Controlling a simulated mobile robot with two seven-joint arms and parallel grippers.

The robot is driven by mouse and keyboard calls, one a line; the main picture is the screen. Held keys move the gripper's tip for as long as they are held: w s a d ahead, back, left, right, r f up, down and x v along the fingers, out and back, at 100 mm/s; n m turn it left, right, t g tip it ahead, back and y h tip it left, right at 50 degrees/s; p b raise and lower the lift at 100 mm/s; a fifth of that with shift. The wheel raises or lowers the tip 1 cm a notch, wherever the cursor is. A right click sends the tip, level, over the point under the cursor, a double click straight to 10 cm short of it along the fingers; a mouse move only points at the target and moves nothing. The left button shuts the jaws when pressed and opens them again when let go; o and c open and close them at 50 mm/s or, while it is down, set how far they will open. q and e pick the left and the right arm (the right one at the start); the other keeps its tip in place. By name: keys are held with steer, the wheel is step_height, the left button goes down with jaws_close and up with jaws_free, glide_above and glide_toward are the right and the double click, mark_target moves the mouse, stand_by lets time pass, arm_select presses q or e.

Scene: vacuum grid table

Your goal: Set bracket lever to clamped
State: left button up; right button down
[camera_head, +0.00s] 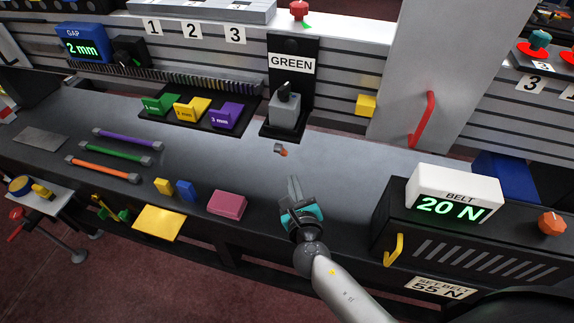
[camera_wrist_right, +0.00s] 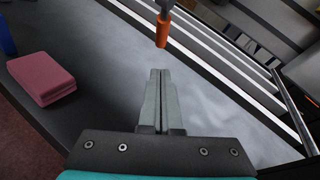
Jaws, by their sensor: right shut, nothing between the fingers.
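A black bracket (camera_head: 291,62) with a GREEN label stands at the back of the table and carries a grey block (camera_head: 285,112) with a black knob on top. A small orange-tipped lever (camera_head: 282,151) with a short grey stem sits on the table just in front of it. In the right wrist view this orange handle (camera_wrist_right: 162,32) is ahead of the fingertips, with a visible gap. I cannot tell which part is the bracket lever. My right gripper (camera_head: 294,183) is shut and empty, its tips pointing towards the orange lever; it also shows in the wrist view (camera_wrist_right: 160,75). My left gripper is out of view.
A pink block (camera_head: 227,204) lies left of my right gripper. A black belt unit (camera_head: 480,245) with a 20 N display (camera_head: 453,195) stands at the right. Coloured gap blocks (camera_head: 193,108) sit on a back tray. Bare grey tabletop surrounds the orange lever.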

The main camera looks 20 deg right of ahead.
mark_target(286, 154)
steer(key=shift+w+r+p, duration=0.2)
steer(key=shift+w+r, duration=0.05)
steer(key=shift+w, duration=0.55)
steer(key=shift+w+r+p, duration=0.2)
steer(key=shift+w+r, duration=0.1)
steer(key=shift+w, duration=0.55)
steer(key=shift+w+r+p, duration=0.2)
steer(key=shift+w+r, duration=0.05)
steer(key=shift+w, duration=0.55)
steer(key=shift+w+d+f+n+t+h+b, duration=0.25)
steer(key=shift+t+b, duration=0.35)
steer(key=shift+b, duration=1.75)
steer(key=t+b, duration=0.1)
steer(key=b, duration=0.2)
steer(key=w+n+t+b, duration=0.1)
steer(key=b, duration=0.3)
steer(key=w+d+r+n+t+b, duration=0.1)
steer(key=t+b, duration=0.1)
steer(key=b, duration=0.1)
steer(key=shift+r+h+b, duration=0.1)
steer(key=shift+h+b, duration=0.15)
steer(key=shift+b, duration=0.1)
steer(key=shift+d+r, duration=0.1)
